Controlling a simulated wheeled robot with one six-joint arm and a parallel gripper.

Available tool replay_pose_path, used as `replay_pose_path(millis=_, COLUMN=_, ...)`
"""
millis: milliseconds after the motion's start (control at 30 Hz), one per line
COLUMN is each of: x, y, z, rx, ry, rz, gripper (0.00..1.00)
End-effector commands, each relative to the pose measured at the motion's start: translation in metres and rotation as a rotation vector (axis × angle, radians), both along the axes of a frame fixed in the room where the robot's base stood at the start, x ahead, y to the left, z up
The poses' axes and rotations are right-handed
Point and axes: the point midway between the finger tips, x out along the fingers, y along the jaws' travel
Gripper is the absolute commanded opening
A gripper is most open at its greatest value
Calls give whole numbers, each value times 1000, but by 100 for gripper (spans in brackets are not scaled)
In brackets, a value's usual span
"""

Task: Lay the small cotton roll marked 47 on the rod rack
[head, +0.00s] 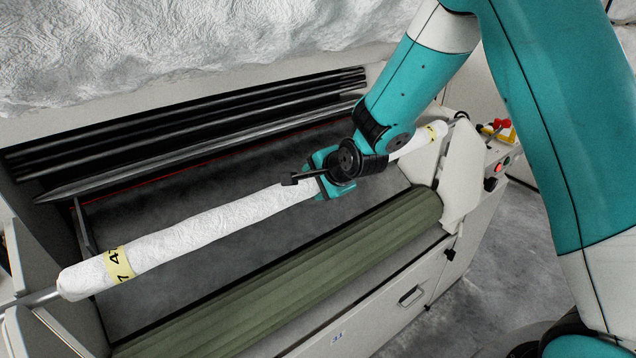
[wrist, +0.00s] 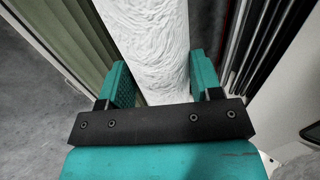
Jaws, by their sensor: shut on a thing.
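The cotton roll (head: 215,222) is a long white roll on a thin metal rod, slanting across the machine in the head view. A yellow band (head: 119,264) near its left end carries a partly visible black "4"; another yellow band is near its right end. My gripper (head: 328,174) is shut on the roll near its middle. In the wrist view the roll (wrist: 150,40) runs between my two teal fingers (wrist: 160,78). The rod ends show near the machine's side plates; I cannot tell whether they rest there. I cannot identify the rod rack for certain.
A ribbed green roller (head: 290,275) lies below and in front of the roll. Dark bars (head: 200,125) run behind it. A white side plate (head: 462,175) stands at the right, with red knobs and buttons (head: 492,183) beyond. White fluffy cotton (head: 180,45) fills the top.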

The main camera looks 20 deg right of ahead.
Motion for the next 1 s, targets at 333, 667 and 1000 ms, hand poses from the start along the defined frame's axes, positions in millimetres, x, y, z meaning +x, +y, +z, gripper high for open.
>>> replay_pose_path(millis=333, x=1, y=0, z=38, rx=2, ry=-7, rz=-1, gripper=0)
replay_pose_path(millis=667, x=2, y=0, z=67, rx=2, ry=-8, rz=-1, gripper=0)
replay_pose_path(millis=1000, x=1, y=0, z=80, rx=1, ry=-6, rz=-1, gripper=0)
